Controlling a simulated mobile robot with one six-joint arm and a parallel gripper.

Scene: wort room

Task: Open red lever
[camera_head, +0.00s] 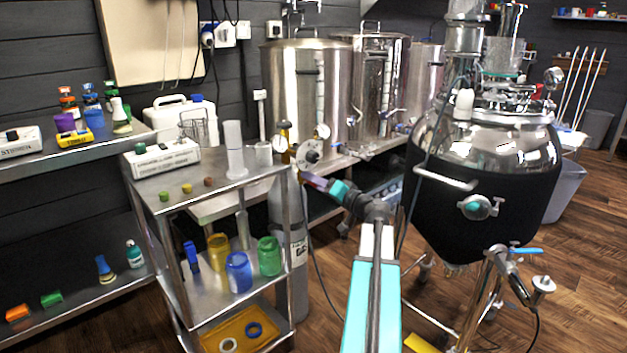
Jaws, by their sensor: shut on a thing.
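My gripper (317,182) is at the end of my teal and grey arm, near the middle of the view. It is small and seen from behind, and it reaches left to just below the round gauges on the gas bottle. A small reddish-purple piece, which looks like the red lever (313,180), shows at its tip. The jaws are shut on it. The fingers and most of the lever are too small or covered to make out, and I cannot tell how far the lever is turned.
A steel trolley (178,193) with jars and a white box stands left of my arm. The grey gas bottle (287,220) stands just behind it. A black-jacketed kettle (450,220) with a blue-handled valve (525,250) is close on the right. Steel pots (290,85) stand behind.

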